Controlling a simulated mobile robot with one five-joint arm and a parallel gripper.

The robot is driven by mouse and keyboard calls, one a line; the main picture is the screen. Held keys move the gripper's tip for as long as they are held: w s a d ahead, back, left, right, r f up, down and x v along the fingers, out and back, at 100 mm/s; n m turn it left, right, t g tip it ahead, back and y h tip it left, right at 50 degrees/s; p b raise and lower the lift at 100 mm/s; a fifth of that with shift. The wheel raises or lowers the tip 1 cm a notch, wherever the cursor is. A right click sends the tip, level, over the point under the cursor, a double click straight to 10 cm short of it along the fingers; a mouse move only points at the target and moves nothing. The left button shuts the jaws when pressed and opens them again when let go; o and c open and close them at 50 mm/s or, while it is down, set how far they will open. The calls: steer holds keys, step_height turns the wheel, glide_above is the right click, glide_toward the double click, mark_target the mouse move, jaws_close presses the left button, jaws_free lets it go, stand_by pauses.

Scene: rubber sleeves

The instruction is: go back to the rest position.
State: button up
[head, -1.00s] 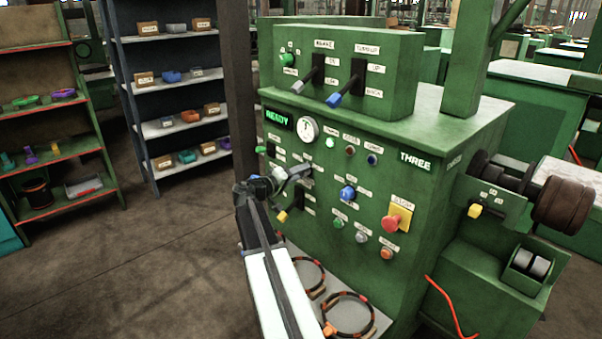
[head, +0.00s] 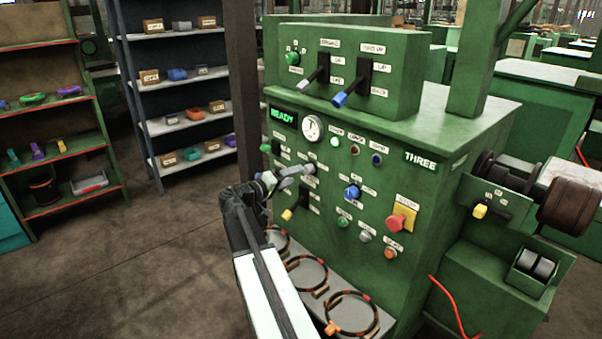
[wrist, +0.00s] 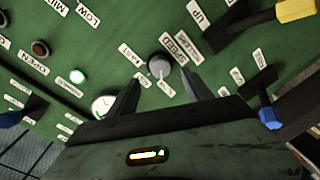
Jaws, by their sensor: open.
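My gripper (head: 290,175) is open and empty in front of the green control panel (head: 375,185) in the head view. In the wrist view its two dark fingers (wrist: 160,88) stand apart, on either side of a small grey knob (wrist: 160,66). The knob also shows just beyond the fingertips in the head view (head: 309,169). I cannot tell how wide the gap to the panel is. My arm reaches up from the bottom of the head view, left of the panel.
A yellow-tipped lever (head: 288,214) and a blue knob (head: 352,191) are close by. A red stop button (head: 397,222) sits further right. A ledge with several ringed loops (head: 352,314) lies below. Shelves (head: 62,158) stand left, with open floor (head: 140,265) before them.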

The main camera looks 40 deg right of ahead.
steer(key=shift+a, duration=0.85)
steer(key=w+a+f+n+t+y, duration=0.1)
steer(key=w+a+f+y, duration=0.15)
steer(key=a, duration=0.55)
steer(key=w+a+f+t+y, duration=0.15)
steer(key=a+f, duration=0.25)
steer(key=a, duration=0.4)
steer(key=s+a+f+n+g+y, duration=0.15)
steer(key=s+a+f+y, duration=0.3)
steer(key=a, duration=0.65)
steer(key=s+a+f+n+y, duration=0.2)
steer(key=s+a+f+y, duration=0.3)
steer(key=a, duration=0.5)
steer(key=s+a+f+n+g+y, duration=0.15)
steer(key=s+a+f+y, duration=0.35)
steer(key=a, duration=0.6)
step_height(320, 180, up, 16)
steer(key=w+h+p, duration=0.1)
steer(key=w+p, duration=0.1)
steer(key=p, duration=1.5)
steer(key=shift+w+d+f+t, duration=0.15)
steer(key=shift+w+d+t, duration=0.15)
steer(key=shift+d+t, duration=0.15)
